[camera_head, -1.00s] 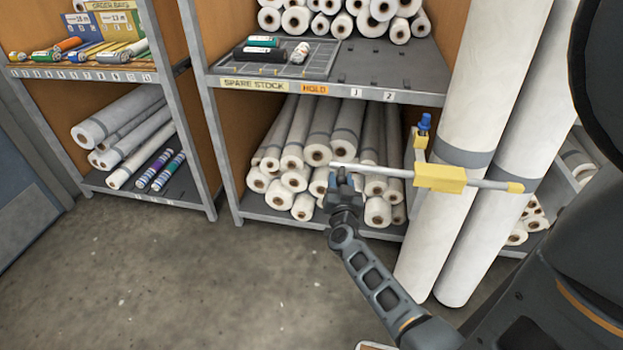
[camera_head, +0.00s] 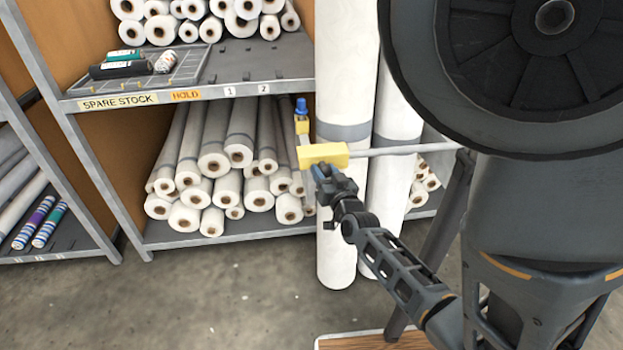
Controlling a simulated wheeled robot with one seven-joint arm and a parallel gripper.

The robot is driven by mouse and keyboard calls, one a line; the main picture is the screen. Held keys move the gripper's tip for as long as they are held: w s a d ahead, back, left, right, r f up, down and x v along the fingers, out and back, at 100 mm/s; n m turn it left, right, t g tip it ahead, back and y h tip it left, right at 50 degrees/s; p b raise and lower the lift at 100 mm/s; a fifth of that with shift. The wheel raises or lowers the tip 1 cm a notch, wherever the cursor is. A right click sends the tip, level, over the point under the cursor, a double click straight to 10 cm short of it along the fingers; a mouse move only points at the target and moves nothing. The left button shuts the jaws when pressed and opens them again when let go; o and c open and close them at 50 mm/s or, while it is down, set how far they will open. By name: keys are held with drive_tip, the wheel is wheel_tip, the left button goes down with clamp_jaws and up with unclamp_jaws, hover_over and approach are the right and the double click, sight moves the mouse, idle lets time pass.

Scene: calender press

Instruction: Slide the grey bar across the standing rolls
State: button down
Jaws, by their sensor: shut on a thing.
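The grey bar (camera_head: 402,149) runs level across the front of two tall standing white rolls (camera_head: 345,80). It reaches right from a yellow block (camera_head: 322,154) on a post beside the shelf, and its right end is hidden behind my own body. My gripper (camera_head: 322,172) is shut at the bar's left end, right against the yellow block. The fingers hide that end of the bar. A blue knob (camera_head: 301,106) stands upright above the block.
A shelf rack (camera_head: 190,95) stands behind with several stacked white rolls (camera_head: 235,160) on its lower level. A tray (camera_head: 130,80) with small rolls sits on the upper shelf. The concrete floor (camera_head: 220,300) is clear in front. A wooden-topped board (camera_head: 370,342) lies at the bottom.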

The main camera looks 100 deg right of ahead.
drive_tip(key=shift+s+f, duration=0.2)
drive_tip(key=shift+s, duration=0.2)
drive_tip(key=c, duration=0.7)
unclamp_jaws()
drive_tip(key=v, duration=0.7)
drive_tip(key=shift+a, duration=0.4)
drive_tip(key=shift+s+r, duration=0.1)
